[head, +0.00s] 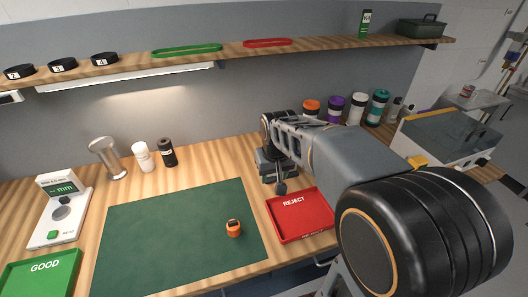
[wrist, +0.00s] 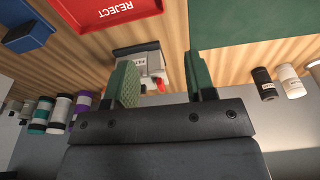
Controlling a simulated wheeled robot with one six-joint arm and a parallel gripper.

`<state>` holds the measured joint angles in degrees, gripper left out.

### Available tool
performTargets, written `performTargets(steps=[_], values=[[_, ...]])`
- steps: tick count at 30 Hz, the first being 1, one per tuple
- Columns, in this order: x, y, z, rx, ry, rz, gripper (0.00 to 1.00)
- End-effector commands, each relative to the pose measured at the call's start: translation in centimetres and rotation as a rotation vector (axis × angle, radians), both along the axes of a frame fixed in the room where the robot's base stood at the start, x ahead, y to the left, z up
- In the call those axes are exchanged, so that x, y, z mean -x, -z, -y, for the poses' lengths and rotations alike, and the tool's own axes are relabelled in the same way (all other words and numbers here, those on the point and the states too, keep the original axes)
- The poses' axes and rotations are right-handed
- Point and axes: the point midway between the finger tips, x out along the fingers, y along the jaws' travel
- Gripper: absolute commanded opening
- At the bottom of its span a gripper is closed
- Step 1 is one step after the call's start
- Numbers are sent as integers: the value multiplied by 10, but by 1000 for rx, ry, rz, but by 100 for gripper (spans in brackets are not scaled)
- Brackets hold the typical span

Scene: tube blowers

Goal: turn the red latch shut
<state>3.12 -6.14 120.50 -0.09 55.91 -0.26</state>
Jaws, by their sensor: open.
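In the wrist view, a small red part (wrist: 160,85), which looks like the red latch, shows on a light grey box-like device (wrist: 152,64) with a dark top edge and a partly readable label. My gripper (wrist: 164,62) is open, its two green-padded fingers spread and nothing held between them. The red part appears between the fingers, nearer the left one. The left finger covers part of the device. I cannot tell whether a finger touches it. The latch's exact angle is too small to read. In the head view my arm reaches to the back of the bench and hides the latch.
A red REJECT tray (head: 300,213) lies right of a green mat (head: 165,245) bearing an orange item (head: 233,228). A green GOOD tray (head: 40,275) is front left. Several capped containers (head: 334,108) stand behind my arm. A white and a black bottle (head: 167,153) stand back left.

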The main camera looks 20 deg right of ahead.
Motion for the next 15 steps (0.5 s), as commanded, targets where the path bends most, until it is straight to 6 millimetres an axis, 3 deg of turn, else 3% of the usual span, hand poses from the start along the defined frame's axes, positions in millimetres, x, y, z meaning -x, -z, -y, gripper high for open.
performTargets(steps=[1,6,9,15], values=[[-27,2,5,-1,5,-28,45],[-110,8,21,-4,8,-101,40],[-150,11,30,-6,3,-131,40],[-198,3,41,-7,-14,-155,40]])
